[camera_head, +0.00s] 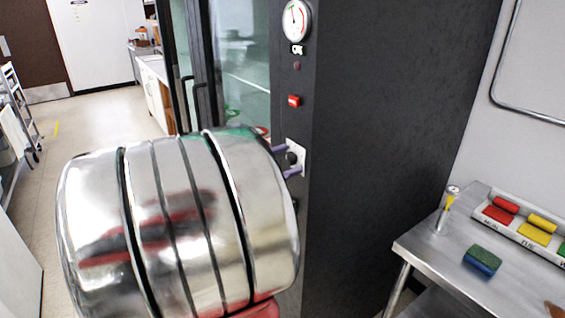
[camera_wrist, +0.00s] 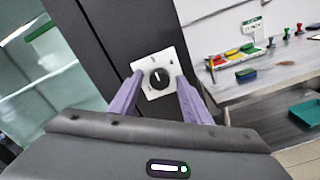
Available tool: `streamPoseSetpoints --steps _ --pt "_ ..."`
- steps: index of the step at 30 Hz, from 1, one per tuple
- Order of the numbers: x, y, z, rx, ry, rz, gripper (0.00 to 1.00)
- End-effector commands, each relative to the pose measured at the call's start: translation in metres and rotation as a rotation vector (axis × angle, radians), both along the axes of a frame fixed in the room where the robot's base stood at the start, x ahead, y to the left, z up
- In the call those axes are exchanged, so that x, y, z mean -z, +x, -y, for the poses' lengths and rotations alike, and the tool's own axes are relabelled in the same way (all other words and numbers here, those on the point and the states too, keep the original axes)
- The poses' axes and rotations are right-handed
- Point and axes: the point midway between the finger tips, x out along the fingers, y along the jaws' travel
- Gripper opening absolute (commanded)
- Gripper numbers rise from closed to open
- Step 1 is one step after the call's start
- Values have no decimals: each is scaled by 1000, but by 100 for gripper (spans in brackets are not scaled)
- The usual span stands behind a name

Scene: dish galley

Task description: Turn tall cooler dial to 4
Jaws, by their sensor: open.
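The tall cooler (camera_head: 390,130) is a dark cabinet with glass doors on its left side. Its dial (camera_wrist: 160,78) is a round black knob with a light pointer mark on a white square plate (camera_wrist: 148,93). The plate's markings are too small to read. In the head view the dial (camera_head: 291,158) is partly hidden by my arm. My gripper (camera_wrist: 157,88) has purple fingers, open, one on each side of the dial. In the head view the fingertips (camera_head: 287,161) reach the plate. I cannot tell whether they touch the knob.
A round gauge (camera_head: 296,20) and a red switch (camera_head: 294,101) sit above the dial. A steel table (camera_head: 438,252) at right holds a green-blue sponge (camera_head: 482,260) and a tray of coloured blocks (camera_head: 510,222). Open floor (camera_head: 95,118) lies at left.

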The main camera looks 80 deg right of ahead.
Motion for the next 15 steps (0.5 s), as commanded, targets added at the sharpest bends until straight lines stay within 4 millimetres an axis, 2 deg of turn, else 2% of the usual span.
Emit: streamPoseSetpoints --steps 6,15 --pt "0 0 0 0 0 0 43" --pt "0 0 0 0 0 0 22"
